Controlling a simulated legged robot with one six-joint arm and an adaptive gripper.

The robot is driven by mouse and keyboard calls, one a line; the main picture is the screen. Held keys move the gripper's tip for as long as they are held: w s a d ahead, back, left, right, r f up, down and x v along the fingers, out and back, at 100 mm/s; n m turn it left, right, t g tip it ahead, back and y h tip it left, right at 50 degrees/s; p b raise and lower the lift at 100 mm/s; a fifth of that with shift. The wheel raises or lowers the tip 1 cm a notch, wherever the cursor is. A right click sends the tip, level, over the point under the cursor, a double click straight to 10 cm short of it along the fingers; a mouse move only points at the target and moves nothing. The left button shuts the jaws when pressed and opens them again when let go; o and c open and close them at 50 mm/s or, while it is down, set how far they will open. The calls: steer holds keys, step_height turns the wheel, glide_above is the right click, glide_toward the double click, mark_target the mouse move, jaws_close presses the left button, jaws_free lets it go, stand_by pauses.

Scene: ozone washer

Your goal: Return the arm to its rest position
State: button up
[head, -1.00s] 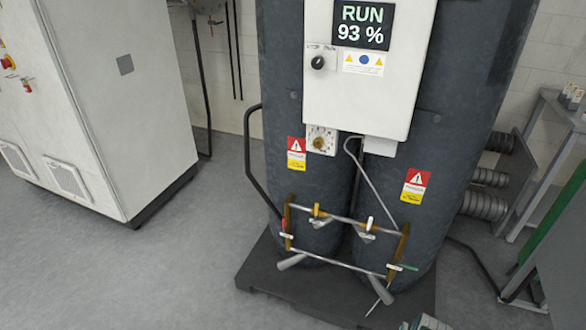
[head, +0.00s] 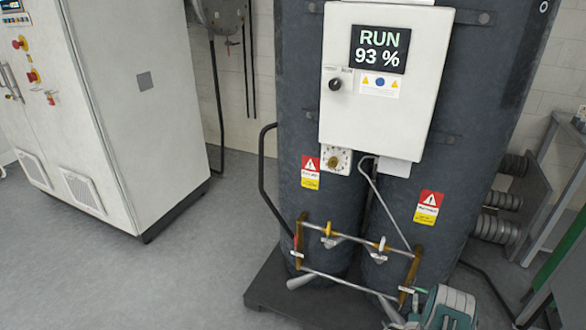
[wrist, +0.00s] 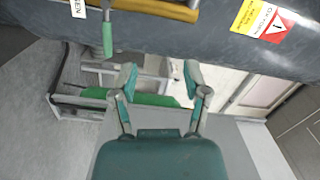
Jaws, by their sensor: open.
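My gripper shows in the wrist view (wrist: 160,82), teal and grey, with its two fingers spread apart and nothing between them. Beyond the fingers lie grey floor and a green and grey frame. In the head view, part of my arm, teal and grey, shows at the bottom right, in front of the base of the dark tanks (head: 300,115). The fingertips are hard to make out there. A brass and steel pipe frame (head: 345,280) with small valves sits low on the tanks, just left of my arm.
A white control box (head: 350,110) on the tanks reads RUN 93 %. A tall white cabinet (head: 160,130) stands at the left. Ribbed grey hoses (head: 495,228) and a grey bench stand at the right. Grey floor (head: 190,270) is open at the lower left.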

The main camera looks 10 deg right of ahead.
steer(key=w+a+r+n+g+y, duration=0.1)
steer(key=w+a+r+n, duration=0.3)
steer(key=r, duration=0.6)
steer(key=w+d+r+n+g+y, duration=0.1)
steer(key=w+r+y, duration=0.1)
steer(key=w+r, duration=0.6)
steer(key=s+a+r+n+g+y, duration=0.1)
steer(key=a+r+n, duration=0.1)
steer(key=a+r, duration=0.35)
steer(key=s+a+r+n+g, duration=0.1)
steer(key=a+r, duration=0.2)
steer(key=r, duration=0.5)
steer(key=s+a+r+n+g+y, duration=0.1)
steer(key=s+a+r+n, duration=0.1)
steer(key=a+r, duration=0.35)
steer(key=s+a+r+n+g+y, duration=0.1)
steer(key=s+a+r+n, duration=0.2)
steer(key=s+a+r, duration=0.35)
steer(key=s+a+r+n+g+y, duration=0.15)
steer(key=s+a+r, duration=0.25)
steer(key=s+r, duration=0.4)
steer(key=s+a+n+g, duration=0.1)
steer(key=s+a+n, duration=0.2)
steer(key=s, duration=0.8)
steer(key=s+a+f+n+g, duration=0.1)
steer(key=s+a+n+g, duration=0.1)
steer(key=s, duration=0.8)
steer(key=shift+s+a+n+y, duration=0.35)
steer(key=shift+a+n, duration=0.1)
steer(key=shift+a, duration=0.8)
